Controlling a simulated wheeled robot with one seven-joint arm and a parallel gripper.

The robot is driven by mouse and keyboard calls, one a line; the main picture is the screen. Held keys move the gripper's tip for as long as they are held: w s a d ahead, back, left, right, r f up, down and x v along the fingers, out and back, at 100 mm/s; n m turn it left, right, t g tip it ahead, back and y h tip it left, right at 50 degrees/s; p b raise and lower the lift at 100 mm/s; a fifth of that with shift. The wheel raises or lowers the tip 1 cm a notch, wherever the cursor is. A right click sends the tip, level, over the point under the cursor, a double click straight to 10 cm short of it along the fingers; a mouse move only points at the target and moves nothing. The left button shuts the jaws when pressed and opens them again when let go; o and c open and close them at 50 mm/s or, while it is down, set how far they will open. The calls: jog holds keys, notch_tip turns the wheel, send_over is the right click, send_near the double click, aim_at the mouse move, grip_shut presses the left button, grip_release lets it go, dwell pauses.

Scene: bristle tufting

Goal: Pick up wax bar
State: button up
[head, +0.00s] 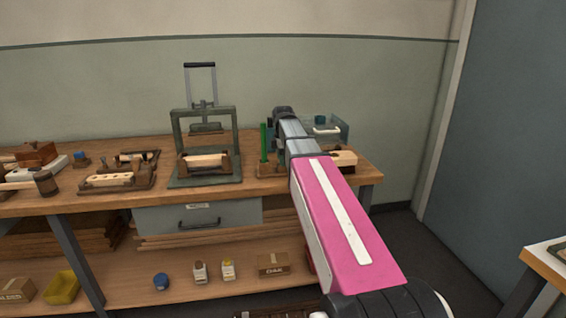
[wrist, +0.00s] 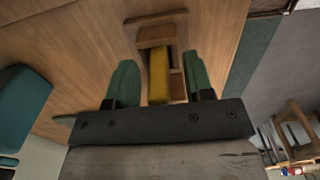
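The wax bar, a yellow block (wrist: 158,82), shows in the wrist view, lying in a wooden holder (wrist: 156,33). My gripper (wrist: 160,66) has two green fingers, spread apart, one on each side of the bar. A gap shows between each finger and the bar, so the gripper is open and empty. How far it is above the holder I cannot tell. In the head view my pink and grey arm reaches over the right end of the workbench (head: 110,197) and hides the bar and my fingers.
A green-grey press (head: 205,180) stands left of my arm, and a thin green upright piece (head: 264,141) stands close beside it. A block on a wooden stand (head: 343,158) sits near the bench's right end.

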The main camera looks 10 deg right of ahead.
grip_shut()
jog(key=shift+r, duration=0.2)
notch_tip(320, 180, up, 18)
jog(key=shift+f, duration=0.15)
dwell(0.4)
